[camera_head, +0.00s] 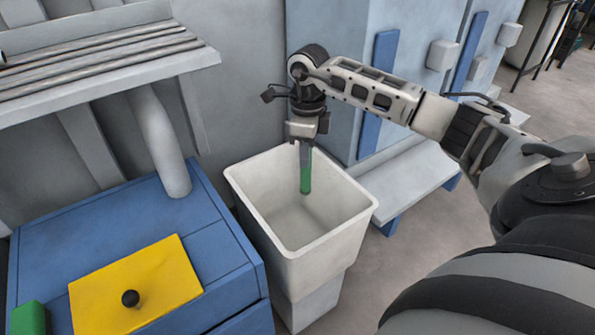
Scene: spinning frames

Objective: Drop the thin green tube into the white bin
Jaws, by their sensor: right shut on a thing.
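The thin green tube (306,176) hangs upright from my right gripper (304,148), which is shut on its upper end. The tube's lower end appears over the open mouth of the white bin (330,252), near its back part, and seems to reach below the rim; the exact depth is hard to tell. The inside of the bin that shows looks empty. My left gripper is not in view.
A blue cabinet (95,230) with a yellow plate (140,285) and black knob stands left of the bin. A green block (28,318) is at the lower left corner. A grey ledge (405,183) is right of the bin. Rods lie on a shelf (110,65) at upper left.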

